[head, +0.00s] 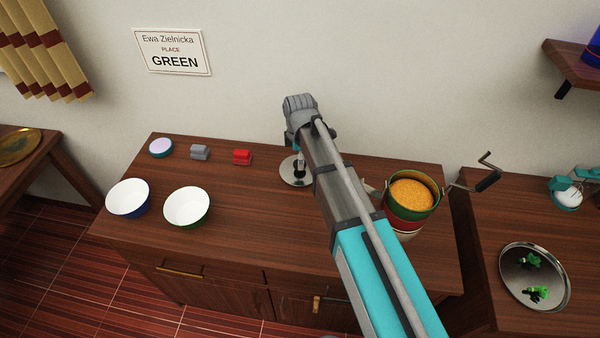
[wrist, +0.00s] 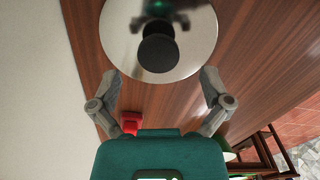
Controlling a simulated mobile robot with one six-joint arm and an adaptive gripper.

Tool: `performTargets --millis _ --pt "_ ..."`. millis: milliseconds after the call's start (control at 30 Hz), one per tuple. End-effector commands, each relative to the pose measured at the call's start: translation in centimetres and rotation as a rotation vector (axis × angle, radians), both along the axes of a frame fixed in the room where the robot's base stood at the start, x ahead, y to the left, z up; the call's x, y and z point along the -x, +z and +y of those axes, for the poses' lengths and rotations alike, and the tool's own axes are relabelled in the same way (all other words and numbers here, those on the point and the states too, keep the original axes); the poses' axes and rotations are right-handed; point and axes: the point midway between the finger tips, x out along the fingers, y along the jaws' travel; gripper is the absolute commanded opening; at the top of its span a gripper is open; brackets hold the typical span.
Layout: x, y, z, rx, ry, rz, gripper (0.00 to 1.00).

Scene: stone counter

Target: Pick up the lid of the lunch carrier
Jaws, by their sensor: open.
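The lid, a round silver disc with a black knob, lies flat on the wooden counter behind my arm in the head view (head: 288,180). In the wrist view the lid (wrist: 198,42) fills the top middle, and its black knob (wrist: 158,55) points toward the camera. My gripper (wrist: 160,76) is open and empty, with one finger on each side below the knob. In the head view my arm hides much of the gripper and part of the lid. The lunch carrier (head: 405,212) stands uncovered at the right, full of yellow food.
Two white-lined bowls, one blue (head: 128,198) and one green (head: 186,207), stand at the left front. A round container (head: 161,148), a grey block (head: 200,152) and a red block (head: 242,157) lie along the back. A sign reading GREEN (head: 172,52) hangs on the wall.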

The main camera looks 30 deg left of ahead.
Motion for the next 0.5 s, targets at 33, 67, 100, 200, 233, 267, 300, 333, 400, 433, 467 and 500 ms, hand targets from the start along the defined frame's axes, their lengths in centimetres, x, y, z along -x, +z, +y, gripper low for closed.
performTargets --millis 33,67,100,200,233,267,300,333,400,433,467,500 --pt "-0.1 -0.9 0.0 0.0 0.0 0.0 0.98" --pt "-0.1 -1.1 0.0 0.0 0.0 0.0 0.98" --pt "-0.2 -1.4 0.0 0.0 0.0 0.0 0.98" --pt "-0.2 -2.1 0.0 0.0 0.0 0.0 0.98" --pt "-0.2 -2.4 0.0 0.0 0.0 0.0 0.98" --pt "-0.2 -2.5 0.0 0.0 -0.001 0.0 0.98" --pt "-0.2 -2.8 -0.1 0.0 -0.001 0.0 0.98" --pt "-0.2 -2.9 -0.1 0.0 -0.001 0.0 0.98" --pt "-0.2 -3.1 -0.1 0.0 -0.001 0.0 0.98" --pt "-0.2 -3.2 -0.1 0.0 -0.001 0.0 0.98" --pt "-0.2 -3.3 0.0 0.0 -0.001 0.0 0.98" --pt "-0.2 -3.3 0.0 0.0 -0.001 0.0 0.98"
